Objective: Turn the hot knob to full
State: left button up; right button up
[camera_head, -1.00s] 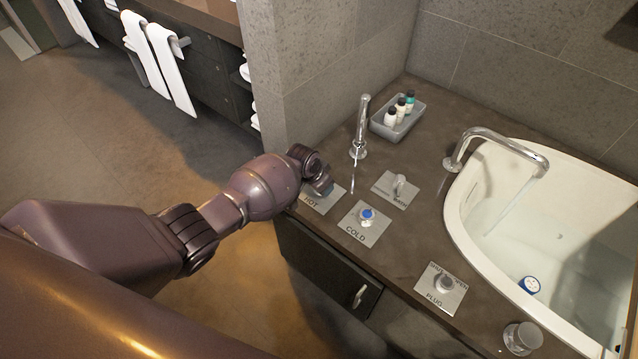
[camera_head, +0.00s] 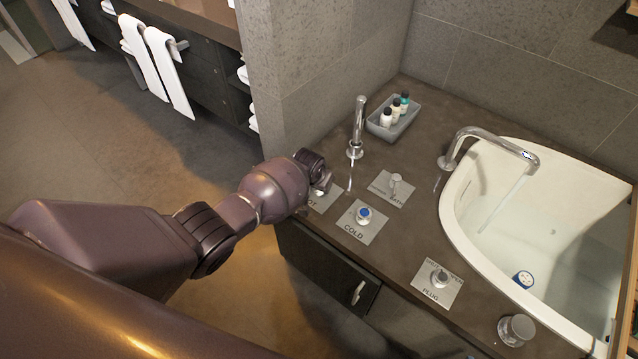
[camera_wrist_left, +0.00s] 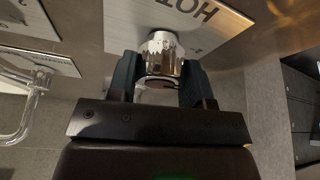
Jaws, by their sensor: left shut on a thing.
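The hot knob (camera_wrist_left: 162,62) is a round chrome knob on a plate lettered HOT (camera_wrist_left: 200,18) in the left wrist view. My left gripper (camera_wrist_left: 160,78) is shut on it, with one dark finger on each side. In the head view my left gripper (camera_head: 322,180) is over the HOT plate (camera_head: 325,198) and hides the knob and part of the lettering. The knob's exact setting cannot be read. My right gripper is not in view.
The cold knob (camera_head: 364,214) with a blue top is close by, beside a selector lever (camera_head: 395,184). A plug knob (camera_head: 439,278) is nearer the front.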

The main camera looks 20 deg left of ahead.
pick_arm(q)
jog(key=o, duration=0.9)
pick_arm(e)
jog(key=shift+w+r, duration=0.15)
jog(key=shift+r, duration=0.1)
pick_arm(q)
jog(key=shift+r, duration=0.1)
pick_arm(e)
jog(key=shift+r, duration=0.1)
pick_arm(q)
jog(key=shift+r, duration=0.25)
jog(key=p+v, duration=0.2)
jog(key=v, duration=0.2)
jog(key=shift+w+r+p, duration=0.15)
jog(key=shift+w+p, duration=0.05)
jog(key=shift+p, duration=0.1)
jog(key=shift+s+p+v, duration=0.15)
jog(key=shift+p+v, duration=0.6)
jog(key=shift+v, duration=0.75)
jog(key=shift+s+p+v, duration=0.15)
jog(key=shift+p+v, duration=0.55)
jog(key=shift+v, duration=0.85)
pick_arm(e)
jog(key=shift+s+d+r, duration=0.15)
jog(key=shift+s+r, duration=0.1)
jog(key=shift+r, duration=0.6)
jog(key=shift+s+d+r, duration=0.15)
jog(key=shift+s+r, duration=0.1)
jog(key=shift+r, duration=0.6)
